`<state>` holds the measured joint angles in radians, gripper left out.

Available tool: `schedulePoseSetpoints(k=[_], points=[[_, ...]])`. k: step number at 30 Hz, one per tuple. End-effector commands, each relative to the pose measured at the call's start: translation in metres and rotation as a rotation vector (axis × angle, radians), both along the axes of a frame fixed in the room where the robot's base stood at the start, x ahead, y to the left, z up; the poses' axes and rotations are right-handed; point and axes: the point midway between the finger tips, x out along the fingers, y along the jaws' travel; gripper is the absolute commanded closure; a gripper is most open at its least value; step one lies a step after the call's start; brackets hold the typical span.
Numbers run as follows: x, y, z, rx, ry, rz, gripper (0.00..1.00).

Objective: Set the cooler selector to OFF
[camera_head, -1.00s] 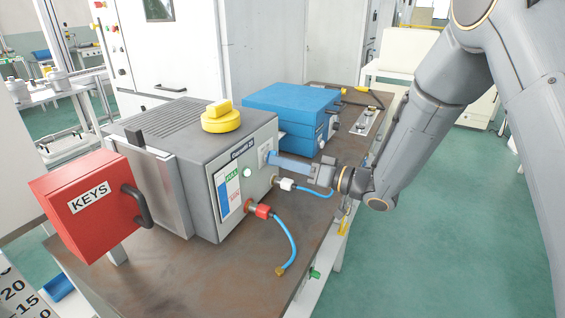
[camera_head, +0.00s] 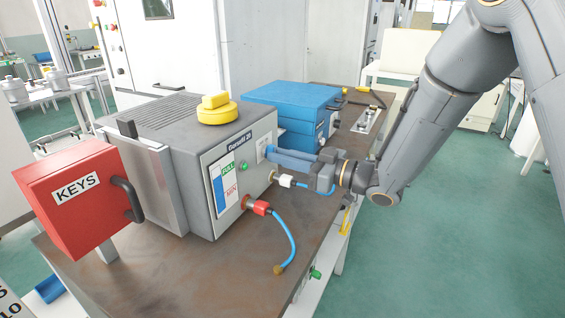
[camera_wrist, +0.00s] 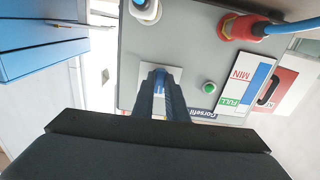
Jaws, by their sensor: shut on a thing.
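The cooler (camera_head: 190,135) is a grey box with a yellow knob on top, standing on the bench. Its front panel also shows in the wrist view (camera_wrist: 200,45). My gripper (camera_head: 270,152) is at the right part of this panel. In the wrist view its two fingers (camera_wrist: 160,88) are shut on the selector (camera_wrist: 159,73), a small blue-tinted piece on a white plate (camera_wrist: 147,80). The fingers hide most of the selector, so its setting cannot be read.
A FULL/MIN gauge (camera_head: 224,182), a green button (camera_head: 243,167) and red (camera_head: 258,207) and white (camera_head: 286,180) hose fittings are close by on the panel. A blue box (camera_head: 290,100) stands behind. A red KEYS box (camera_head: 75,200) is at the left.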

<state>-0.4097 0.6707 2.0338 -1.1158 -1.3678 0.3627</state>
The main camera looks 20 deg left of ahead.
Motion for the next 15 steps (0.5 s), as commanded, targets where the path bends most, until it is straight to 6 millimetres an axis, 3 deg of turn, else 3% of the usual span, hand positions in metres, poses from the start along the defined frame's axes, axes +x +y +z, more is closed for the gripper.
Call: schedulePoseSetpoints(k=[15], points=[[0.002,0.0,-0.001,-0.033,-0.397,0.0,1.0]])
